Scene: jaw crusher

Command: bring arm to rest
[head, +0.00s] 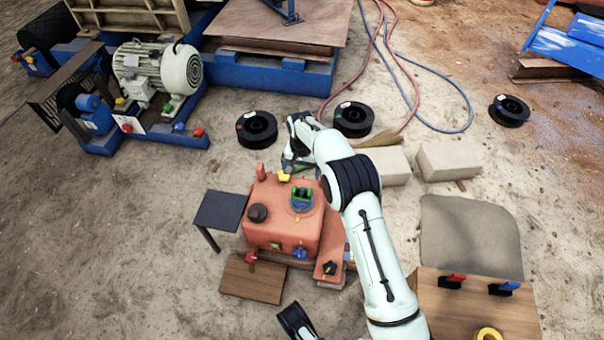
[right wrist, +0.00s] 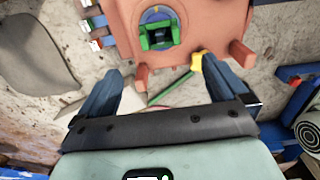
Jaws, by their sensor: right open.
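My right arm (head: 370,240) reaches from the lower right over a red-orange machine box (head: 285,225). Its gripper (head: 291,165) is at the box's far edge, near a yellow knob (head: 284,177). In the right wrist view the gripper (right wrist: 160,70) is open, with nothing held between its two dark blue fingers. One fingertip appears close to the yellow knob (right wrist: 197,62); I cannot tell whether they touch. A green-rimmed socket (head: 302,196) is on top of the box. A black and white part of my own body shows at the bottom of the head view.
A motor (head: 158,75) on a blue frame stands upper left. Black spools (head: 257,129) and pale blocks (head: 448,161) lie beyond the box. A small dark table (head: 220,209) is left of it. A wooden bench (head: 470,308) stands lower right. Lower left ground is clear.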

